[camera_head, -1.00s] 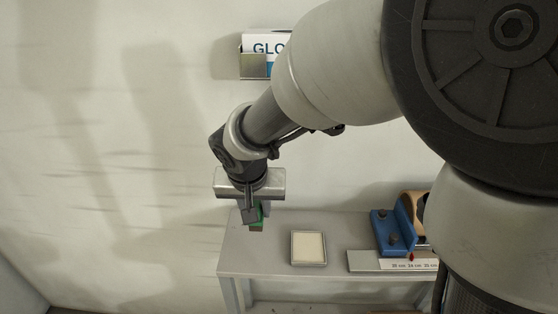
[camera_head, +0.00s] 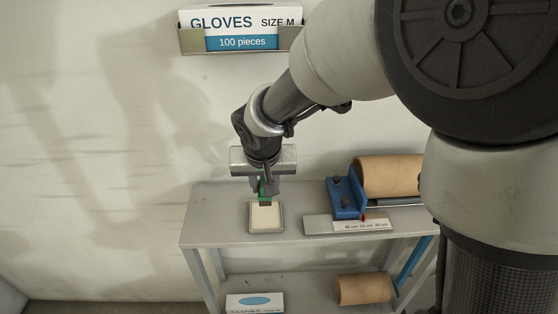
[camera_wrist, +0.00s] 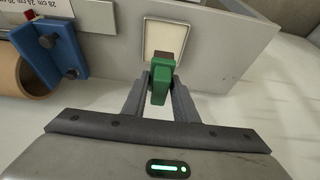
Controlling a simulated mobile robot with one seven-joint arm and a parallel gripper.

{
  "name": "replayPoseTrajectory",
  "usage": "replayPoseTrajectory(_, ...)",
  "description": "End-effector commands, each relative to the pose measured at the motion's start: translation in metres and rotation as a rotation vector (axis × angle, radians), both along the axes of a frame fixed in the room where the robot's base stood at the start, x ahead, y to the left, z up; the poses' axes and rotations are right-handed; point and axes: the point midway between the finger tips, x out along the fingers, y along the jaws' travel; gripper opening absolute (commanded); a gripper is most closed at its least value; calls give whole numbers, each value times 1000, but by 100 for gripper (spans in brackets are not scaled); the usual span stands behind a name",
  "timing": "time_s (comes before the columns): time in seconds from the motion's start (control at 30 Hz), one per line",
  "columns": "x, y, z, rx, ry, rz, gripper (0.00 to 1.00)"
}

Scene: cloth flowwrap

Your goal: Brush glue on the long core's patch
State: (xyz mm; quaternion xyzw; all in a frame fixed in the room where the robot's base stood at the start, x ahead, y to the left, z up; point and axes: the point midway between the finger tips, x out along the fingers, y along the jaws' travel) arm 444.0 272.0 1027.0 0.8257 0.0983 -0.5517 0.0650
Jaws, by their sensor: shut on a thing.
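My gripper (camera_head: 264,185) is shut on a green-handled brush (camera_wrist: 161,84), its dark bristle end pointing down. The brush is at the far part of a shallow tray (camera_head: 282,224) of cream-coloured glue. In the wrist view the bristle end overlaps the glue tray (camera_wrist: 147,40); I cannot tell if it touches. A brown cardboard core (camera_head: 390,172) lies in a blue holder (camera_head: 346,199) on the bench top, partly hidden by my arm. Another brown core (camera_head: 363,289) lies on the lower shelf. No patch can be made out on either.
The grey bench (camera_head: 212,217) has bare room left of the tray. A plate with a length scale (camera_head: 350,225) lies right of it. A GLOVES box (camera_head: 240,28) hangs on the wall, and another box (camera_head: 254,302) stands on the lower shelf.

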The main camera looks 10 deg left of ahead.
Motion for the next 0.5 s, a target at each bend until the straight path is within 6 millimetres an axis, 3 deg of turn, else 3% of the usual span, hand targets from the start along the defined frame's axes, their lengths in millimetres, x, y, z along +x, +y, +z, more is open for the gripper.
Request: replayPoseTrajectory(0.5,0,0,-47,-1,0,0,8)
